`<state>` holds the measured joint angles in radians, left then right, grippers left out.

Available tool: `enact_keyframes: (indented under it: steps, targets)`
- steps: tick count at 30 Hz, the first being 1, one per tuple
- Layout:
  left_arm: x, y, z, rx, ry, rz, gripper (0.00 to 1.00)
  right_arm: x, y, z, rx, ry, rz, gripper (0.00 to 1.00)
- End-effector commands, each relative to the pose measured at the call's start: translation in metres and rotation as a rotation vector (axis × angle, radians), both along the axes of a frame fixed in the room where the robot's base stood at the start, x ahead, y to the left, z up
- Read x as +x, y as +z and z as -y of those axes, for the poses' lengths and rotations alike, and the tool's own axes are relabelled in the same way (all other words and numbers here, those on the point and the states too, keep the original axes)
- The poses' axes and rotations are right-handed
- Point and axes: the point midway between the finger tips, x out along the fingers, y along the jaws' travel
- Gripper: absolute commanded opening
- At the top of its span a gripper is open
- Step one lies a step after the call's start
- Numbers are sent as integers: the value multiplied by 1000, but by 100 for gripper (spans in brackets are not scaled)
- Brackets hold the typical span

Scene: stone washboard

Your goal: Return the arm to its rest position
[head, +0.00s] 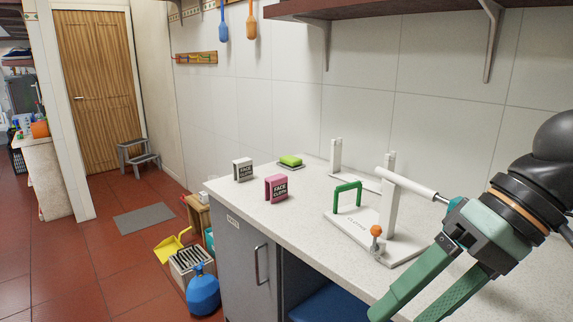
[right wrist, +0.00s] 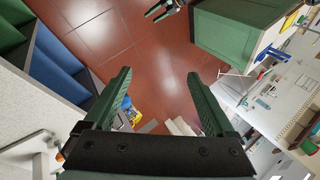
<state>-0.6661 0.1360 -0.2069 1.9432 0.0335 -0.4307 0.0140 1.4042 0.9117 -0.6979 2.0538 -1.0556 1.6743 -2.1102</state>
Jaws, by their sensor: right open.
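My right gripper (head: 418,300) comes in from the right in the head view, over the front right part of the stone counter (head: 300,215). Its green fingers are spread apart and hold nothing. In the right wrist view the open fingers (right wrist: 165,95) have red floor tiles beyond them. My left gripper does not show in the head view. In the right wrist view a dark gripper-like shape (right wrist: 165,10) shows at the top edge, but I cannot tell if it is mine.
On the counter stand a white face cloth box (head: 243,170), a pink one (head: 276,188), a green sponge (head: 290,161) and a white stand with a green bar (head: 346,192). A shelf bracket (head: 490,40) hangs above. A blue bag (head: 203,292) sits on the floor.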

Motion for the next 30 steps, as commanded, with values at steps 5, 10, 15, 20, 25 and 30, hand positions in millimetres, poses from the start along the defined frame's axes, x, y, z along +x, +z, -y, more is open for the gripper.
enact_keyframes:
  steps: [5,10,15,20,25,30]
  targets:
    - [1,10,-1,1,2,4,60,-15,3,-61,308,-102,-454,90]
    - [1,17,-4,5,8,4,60,-12,24,-97,567,-240,-990,90]
    - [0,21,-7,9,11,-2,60,17,40,-107,772,-387,-1593,90]
    - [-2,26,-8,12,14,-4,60,64,29,-95,920,-509,-2206,90]
    - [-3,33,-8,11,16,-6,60,116,-27,-67,1045,-586,-2896,90]
    - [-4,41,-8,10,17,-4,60,139,-130,-31,-746,347,2309,90]
